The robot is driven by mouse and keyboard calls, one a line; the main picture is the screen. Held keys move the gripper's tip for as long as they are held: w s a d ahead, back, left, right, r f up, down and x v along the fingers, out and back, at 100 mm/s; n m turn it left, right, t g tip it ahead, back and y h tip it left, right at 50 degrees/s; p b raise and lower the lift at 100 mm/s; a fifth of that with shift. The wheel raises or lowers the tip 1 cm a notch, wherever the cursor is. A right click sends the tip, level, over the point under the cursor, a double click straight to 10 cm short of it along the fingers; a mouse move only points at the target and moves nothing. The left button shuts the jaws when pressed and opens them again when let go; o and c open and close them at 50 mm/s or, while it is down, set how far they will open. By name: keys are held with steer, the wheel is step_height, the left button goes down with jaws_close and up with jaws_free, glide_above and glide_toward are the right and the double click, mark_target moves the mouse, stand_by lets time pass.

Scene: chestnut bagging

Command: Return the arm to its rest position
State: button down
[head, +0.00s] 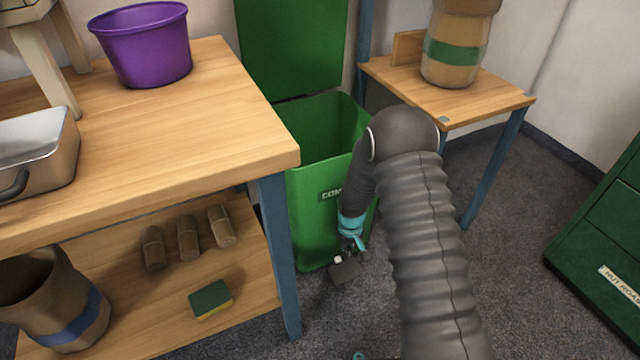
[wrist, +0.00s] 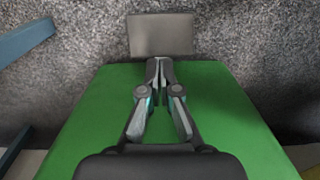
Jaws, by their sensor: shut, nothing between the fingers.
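My gripper (head: 346,254) hangs low in front of the green bin (head: 310,220), at the end of my bent arm. It points down toward a dark grey pedal (head: 345,272) at the foot of the bin. In the wrist view my gripper (wrist: 159,62) has its fingertips together with nothing between them, and the grey pedal (wrist: 160,35) lies just beyond the tips. I cannot tell whether they touch it. The bin's front (wrist: 100,120) fills much of that view. The bin's lid (head: 290,45) stands open. My forearm covers part of its label.
A wooden workbench (head: 190,130) stands left, with a purple bucket (head: 145,50) and a metal tray (head: 35,150). A green cabinet (head: 610,230) is at right. Carpet between is free.

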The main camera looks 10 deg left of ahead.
steer(key=shift+r, duration=0.15)
stand_by(0.3)
steer(key=s+d+m+g, duration=0.1)
steer(key=s+d+g, duration=0.1)
steer(key=s, duration=0.4)
steer(key=s+d+r+m+t+p, duration=0.2)
steer(key=s+d+r, duration=0.3)
steer(key=r, duration=1.1)
steer(key=s+d+r+m+t+p, duration=0.2)
steer(key=s+r, duration=0.7)
steer(key=r, duration=0.8)
steer(key=s+d+r+m+t+p, duration=0.1)
steer(key=s+d+r+t, duration=0.2)
steer(key=r, duration=1.4)
steer(key=s+d, duration=0.4)
steer(key=s, duration=0.1)
steer(key=shift+d+r+m+t+p, duration=0.15)
steer(key=shift+d+m+t+p, duration=0.15)
steer(key=shift+d+m+p, duration=0.1)
steer(key=shift+s+a, duration=0.1)
steer(key=shift+a, duration=0.05)
